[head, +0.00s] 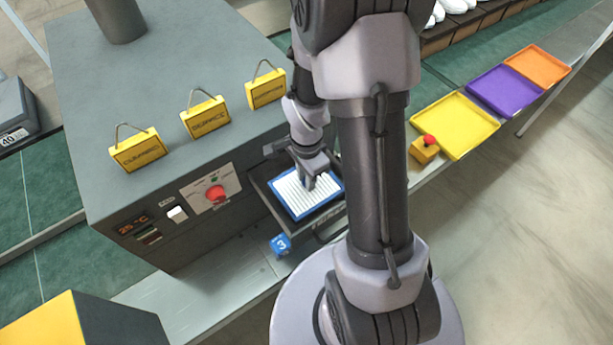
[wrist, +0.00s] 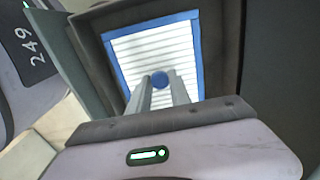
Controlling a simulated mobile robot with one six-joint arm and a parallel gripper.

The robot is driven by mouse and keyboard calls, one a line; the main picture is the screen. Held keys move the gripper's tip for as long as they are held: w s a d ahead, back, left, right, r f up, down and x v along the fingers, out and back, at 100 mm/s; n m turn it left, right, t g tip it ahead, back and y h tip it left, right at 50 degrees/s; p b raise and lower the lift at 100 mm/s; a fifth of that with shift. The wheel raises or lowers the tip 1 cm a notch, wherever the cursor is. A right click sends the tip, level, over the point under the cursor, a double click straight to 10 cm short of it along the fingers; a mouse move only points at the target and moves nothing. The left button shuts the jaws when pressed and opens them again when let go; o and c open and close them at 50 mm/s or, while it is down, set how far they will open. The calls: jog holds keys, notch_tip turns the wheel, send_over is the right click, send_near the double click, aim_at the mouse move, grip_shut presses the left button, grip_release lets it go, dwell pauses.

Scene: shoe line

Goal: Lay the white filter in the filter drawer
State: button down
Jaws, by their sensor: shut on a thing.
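The white filter (head: 291,200) is a pleated white panel with a blue frame. It lies in or just over the dark filter drawer (head: 263,182), which is pulled out from the grey machine. My gripper (head: 309,184) is over the filter and shut on its round blue knob. In the wrist view the filter (wrist: 180,43) sits within the drawer's dark walls (wrist: 90,28), and my gripper's fingers (wrist: 160,85) close around the knob (wrist: 160,79). I cannot tell whether the filter touches the drawer floor. Part of the drawer is hidden behind my arm.
The grey machine (head: 185,70) has yellow tags (head: 205,117) on top and a red knob (head: 216,194) on its front. A blue tag marked 3 (head: 281,244) is below the drawer. Yellow (head: 455,125), purple (head: 503,89) and orange (head: 537,66) trays lie at the right.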

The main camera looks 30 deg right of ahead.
jog(key=c, duration=1.1)
grip_release()
